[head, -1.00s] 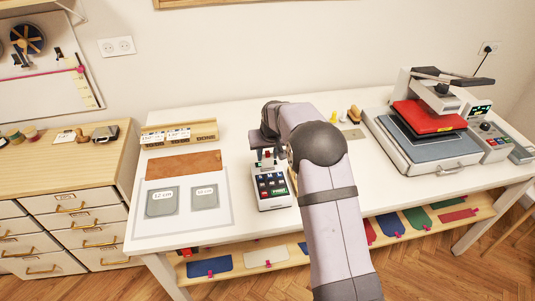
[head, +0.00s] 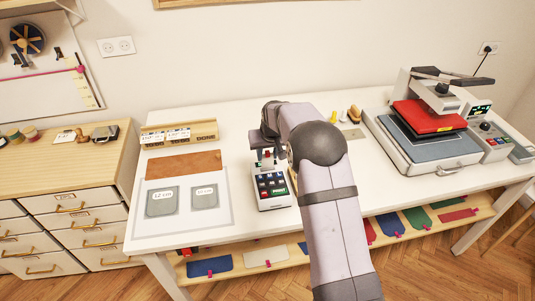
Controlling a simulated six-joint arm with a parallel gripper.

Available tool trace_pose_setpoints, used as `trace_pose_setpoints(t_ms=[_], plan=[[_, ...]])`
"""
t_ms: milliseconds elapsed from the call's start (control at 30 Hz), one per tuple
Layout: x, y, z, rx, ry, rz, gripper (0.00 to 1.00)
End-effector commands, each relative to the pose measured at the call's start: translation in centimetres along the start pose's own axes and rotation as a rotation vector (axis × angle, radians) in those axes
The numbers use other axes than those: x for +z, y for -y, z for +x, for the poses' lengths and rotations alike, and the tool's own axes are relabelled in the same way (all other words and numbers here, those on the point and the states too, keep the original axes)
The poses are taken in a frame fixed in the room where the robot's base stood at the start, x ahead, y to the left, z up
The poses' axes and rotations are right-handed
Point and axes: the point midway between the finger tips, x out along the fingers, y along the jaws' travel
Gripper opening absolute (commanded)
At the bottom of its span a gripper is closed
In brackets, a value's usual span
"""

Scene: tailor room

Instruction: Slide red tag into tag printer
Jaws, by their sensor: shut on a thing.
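The tag printer (head: 271,188) is a small white device with a dark keypad and a green key, on the white table left of my arm. My gripper (head: 267,157) is right above the back of the printer, fingers pointing down. A small red piece, which looks like the red tag (head: 268,154), shows between the fingers at the printer's top. The gripper is shut on it. The view is too small to tell whether the tag is inside the printer's slot or just above it. My forearm hides the table to the right of the printer.
Left of the printer lie a brown mat (head: 184,163) and a clear sheet with two grey size plates (head: 162,201). A wooden card rack (head: 179,133) stands behind them. A heat press (head: 430,130) fills the right side.

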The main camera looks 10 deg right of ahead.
Motion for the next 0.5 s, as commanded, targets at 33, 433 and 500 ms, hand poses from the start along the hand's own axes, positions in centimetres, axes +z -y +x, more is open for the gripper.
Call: trace_pose_setpoints(t_ms=[33,433,500], plan=[[0.1,0.0,0.1,0.0,0.0,0.0,0.13],[0.5,0.0,1.1,0.0,0.0,0.0,0.13],[0.5,0.0,1.3,0.0,0.0,0.0,0.13]])
